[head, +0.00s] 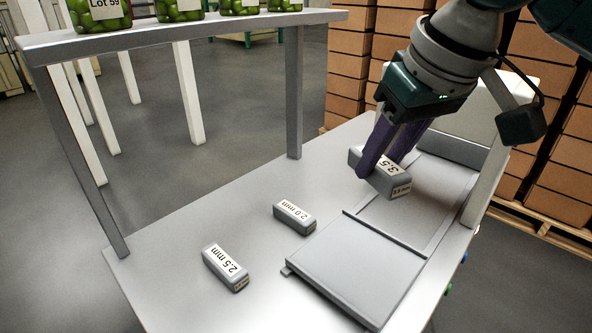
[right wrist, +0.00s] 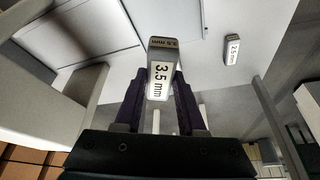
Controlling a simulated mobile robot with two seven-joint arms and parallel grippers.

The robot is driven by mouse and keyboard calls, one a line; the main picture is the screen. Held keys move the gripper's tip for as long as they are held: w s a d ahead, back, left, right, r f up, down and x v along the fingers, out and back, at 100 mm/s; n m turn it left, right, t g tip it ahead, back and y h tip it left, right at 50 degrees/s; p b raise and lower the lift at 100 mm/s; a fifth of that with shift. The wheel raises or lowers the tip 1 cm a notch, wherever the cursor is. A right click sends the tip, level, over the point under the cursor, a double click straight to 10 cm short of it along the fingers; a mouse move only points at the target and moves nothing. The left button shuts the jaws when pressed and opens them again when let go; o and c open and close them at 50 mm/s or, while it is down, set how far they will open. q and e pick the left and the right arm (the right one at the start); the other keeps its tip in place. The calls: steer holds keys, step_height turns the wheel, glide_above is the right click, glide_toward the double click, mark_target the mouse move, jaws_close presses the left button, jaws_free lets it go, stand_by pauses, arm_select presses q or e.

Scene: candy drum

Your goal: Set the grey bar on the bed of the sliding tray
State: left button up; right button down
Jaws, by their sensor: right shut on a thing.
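The grey bar labelled 3.5 mm (head: 388,184) is held between the purple fingers of my right gripper (head: 374,163). It is tilted and appears to hang above the sliding tray (head: 352,268), near the tray's back part. In the right wrist view the same bar (right wrist: 160,70) sits between the fingertips, its label facing the camera. The tray is a flat grey plate with a thin raised strip across it; part of the area behind the strip is hidden by the bar and gripper. My left gripper is not in view.
Two more grey bars, labelled 2.0 mm (head: 294,217) and 2.5 mm (head: 225,268), lie on the grey table (head: 180,240) left of the tray. A raised shelf (head: 200,29) with jars of green candy stands at the back left. A pale upright post (head: 484,183) stands right of the tray.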

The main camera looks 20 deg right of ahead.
step_height(320, 180, down, 11)
steer(key=shift+a+r+b, duration=0.1)
steer(key=shift+b, duration=0.65)
step_height(320, 180, down, 5)
steer(key=shift+r+b, duration=0.15)
steer(key=shift+b, duration=0.45)
steer(key=c, duration=0.5)
jaws_free()
